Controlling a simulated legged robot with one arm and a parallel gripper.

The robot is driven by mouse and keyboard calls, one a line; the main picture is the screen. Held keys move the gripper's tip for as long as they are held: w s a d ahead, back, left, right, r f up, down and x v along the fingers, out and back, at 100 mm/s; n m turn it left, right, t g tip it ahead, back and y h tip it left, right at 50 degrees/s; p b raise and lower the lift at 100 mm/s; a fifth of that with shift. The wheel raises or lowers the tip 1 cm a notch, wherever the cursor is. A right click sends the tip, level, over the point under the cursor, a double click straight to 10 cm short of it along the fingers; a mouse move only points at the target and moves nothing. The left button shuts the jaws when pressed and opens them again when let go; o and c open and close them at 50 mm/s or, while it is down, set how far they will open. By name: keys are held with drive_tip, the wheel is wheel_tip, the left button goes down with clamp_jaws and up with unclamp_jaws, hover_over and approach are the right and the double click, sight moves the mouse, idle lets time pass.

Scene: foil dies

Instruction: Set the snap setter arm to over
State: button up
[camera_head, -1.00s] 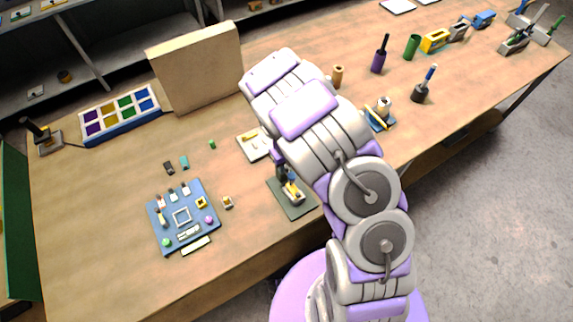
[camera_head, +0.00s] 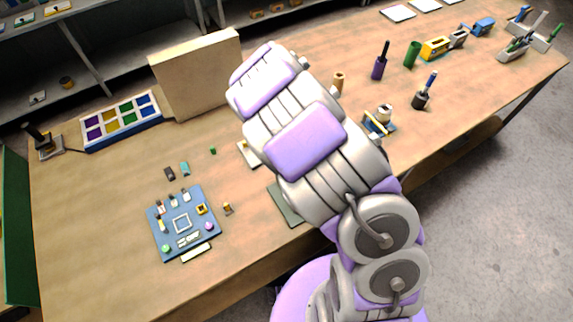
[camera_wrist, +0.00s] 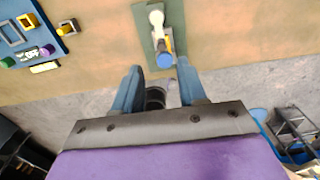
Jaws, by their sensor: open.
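The snap setter stands on a dark green base plate (camera_wrist: 146,34) in the wrist view. A white round knob (camera_wrist: 156,17), a narrow metal and yellow body (camera_wrist: 168,40) and a blue round end (camera_wrist: 165,61) lie nearly in one line over the plate. Which end is the arm's handle I cannot tell. My gripper (camera_wrist: 159,80) is open, its two blue fingers apart, with the blue end just beyond and between the fingertips in the picture. I see no contact. In the head view only part of the base plate (camera_head: 284,204) shows; my arm hides the rest.
A blue board (camera_head: 172,240) with small parts lies left of the setter, with a small yellow part (camera_head: 227,209) beside it. An upright tan panel (camera_head: 197,80) and a tray of coloured squares (camera_head: 121,122) stand behind. The table's front edge is close to the setter.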

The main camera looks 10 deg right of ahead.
wheel_tip(320, 180, up, 8)
drive_tip(key=shift+r, duration=0.2)
idle(0.6)
drive_tip(key=s+d+r+n+b, duration=0.2)
drive_tip(key=s+d+n+b, duration=0.15)
drive_tip(key=s+n, duration=0.45)
drive_tip(key=s+d+r+n+b, duration=0.2)
drive_tip(key=s+n+b, duration=0.3)
drive_tip(key=s+n, duration=0.25)
drive_tip(key=s+f+n+g+b, duration=0.1)
drive_tip(key=s+f+n+b, duration=0.1)
drive_tip(key=s+n, duration=0.6)
drive_tip(key=s+f+n+b, duration=0.2)
drive_tip(key=s+n+b, duration=0.2)
drive_tip(key=s+n, duration=0.4)
drive_tip(key=shift+s+g, duration=0.35)
drive_tip(key=shift+g, duration=0.05)
